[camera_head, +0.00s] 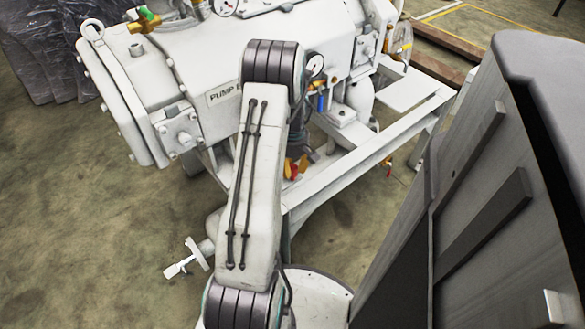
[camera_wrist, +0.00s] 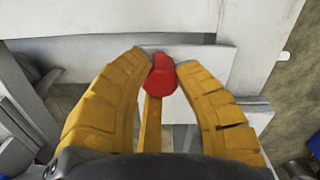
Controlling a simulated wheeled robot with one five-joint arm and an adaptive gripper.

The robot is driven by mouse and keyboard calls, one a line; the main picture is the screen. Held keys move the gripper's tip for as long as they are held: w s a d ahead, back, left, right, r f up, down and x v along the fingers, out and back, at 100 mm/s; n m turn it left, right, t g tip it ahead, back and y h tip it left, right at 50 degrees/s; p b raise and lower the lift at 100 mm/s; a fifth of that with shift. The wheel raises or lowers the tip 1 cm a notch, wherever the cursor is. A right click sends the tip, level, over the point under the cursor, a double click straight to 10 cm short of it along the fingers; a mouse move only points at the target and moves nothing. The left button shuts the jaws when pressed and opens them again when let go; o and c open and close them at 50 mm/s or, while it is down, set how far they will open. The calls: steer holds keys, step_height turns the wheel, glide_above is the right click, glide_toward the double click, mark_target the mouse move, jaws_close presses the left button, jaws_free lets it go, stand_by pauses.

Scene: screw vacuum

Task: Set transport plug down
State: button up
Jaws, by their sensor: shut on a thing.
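The transport plug, a red rounded piece (camera_wrist: 163,76), sits between the two yellow fingertips of my gripper (camera_wrist: 162,62) in the wrist view. The fingers touch it from both sides and are shut on it. A yellow strip hangs below the red piece between the fingers. Behind the plug is a pale flat plate (camera_wrist: 180,106) on a white frame. I cannot tell whether the plug touches this plate. In the head view my arm crosses the middle, and a small part of the yellow and red gripper (camera_head: 295,167) shows beside the pump, partly hidden by the arm.
The white pump (camera_head: 215,120) with its gauges and valves fills the upper middle. Its white frame rail (camera_head: 350,172) runs to the right of my arm. A wrapped dark stack (camera_head: 50,45) stands upper left. The floor (camera_head: 70,230) at left is clear.

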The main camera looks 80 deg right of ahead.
steer(key=shift+f, duration=0.15)
steer(key=o, duration=0.9)
steer(key=shift+c, duration=0.2)
step_height(320, 180, up, 12)
steer(key=p, duration=0.3)
steer(key=shift+r, duration=0.2)
